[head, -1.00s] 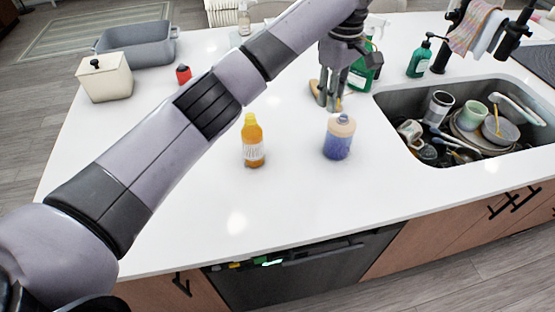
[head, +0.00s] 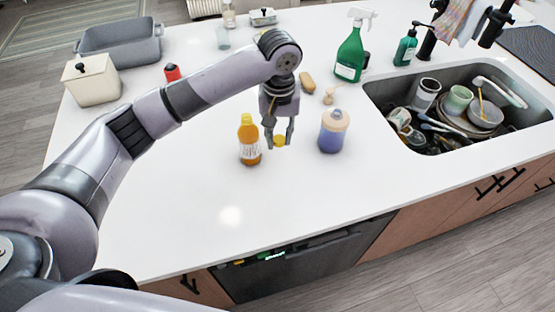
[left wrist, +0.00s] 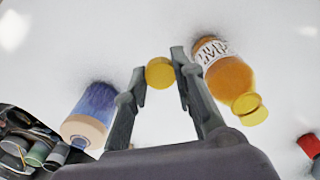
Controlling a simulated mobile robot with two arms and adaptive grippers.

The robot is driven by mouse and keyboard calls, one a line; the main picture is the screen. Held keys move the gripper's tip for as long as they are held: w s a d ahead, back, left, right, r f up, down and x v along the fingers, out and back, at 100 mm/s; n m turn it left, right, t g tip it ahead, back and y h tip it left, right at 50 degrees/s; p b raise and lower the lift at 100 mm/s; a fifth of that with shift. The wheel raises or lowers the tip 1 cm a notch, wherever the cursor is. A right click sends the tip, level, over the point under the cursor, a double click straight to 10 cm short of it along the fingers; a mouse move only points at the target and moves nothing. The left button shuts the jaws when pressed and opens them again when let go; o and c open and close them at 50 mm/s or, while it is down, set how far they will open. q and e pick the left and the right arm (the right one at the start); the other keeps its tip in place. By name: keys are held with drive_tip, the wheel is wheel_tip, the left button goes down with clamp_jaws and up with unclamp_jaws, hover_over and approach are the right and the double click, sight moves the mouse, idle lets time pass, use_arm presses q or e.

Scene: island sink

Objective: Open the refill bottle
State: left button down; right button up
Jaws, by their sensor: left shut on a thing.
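An amber bottle with a white label (head: 249,147) stands upright on the white counter. Its top end looks yellow; it also shows in the left wrist view (left wrist: 222,70), right of the fingers. My left gripper (head: 278,143) points down just right of this bottle. It is shut on a small round yellow cap (left wrist: 159,73), held between the fingertips; the cap also shows in the head view (head: 279,141). A blue bottle with a peach top (head: 333,130) stands upright to the right of the gripper, apart from it. My right gripper is not in view.
A sink with dishes (head: 455,115) lies at the right. A green spray bottle (head: 351,55), a green pump bottle (head: 405,47), a wooden brush (head: 307,82) and a red item (head: 172,72) stand or lie farther back. The counter's front is clear.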

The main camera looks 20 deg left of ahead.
use_arm(q)
hover_over(279, 170)
wheel_tip(279, 170, down, 7)
drive_tip(key=shift+r+p, duration=0.2)
drive_tip(key=shift+p, duration=0.25)
wheel_tip(279, 170, down, 4)
drive_tip(key=shift+p, duration=0.35)
drive_tip(key=shift+f, duration=0.35)
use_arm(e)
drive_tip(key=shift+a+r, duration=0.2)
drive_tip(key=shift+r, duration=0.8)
use_arm(q)
drive_tip(key=shift+f, duration=0.1)
drive_tip(key=c, duration=1.3)
unclamp_jaws()
drive_tip(key=shift+c, duration=0.2)
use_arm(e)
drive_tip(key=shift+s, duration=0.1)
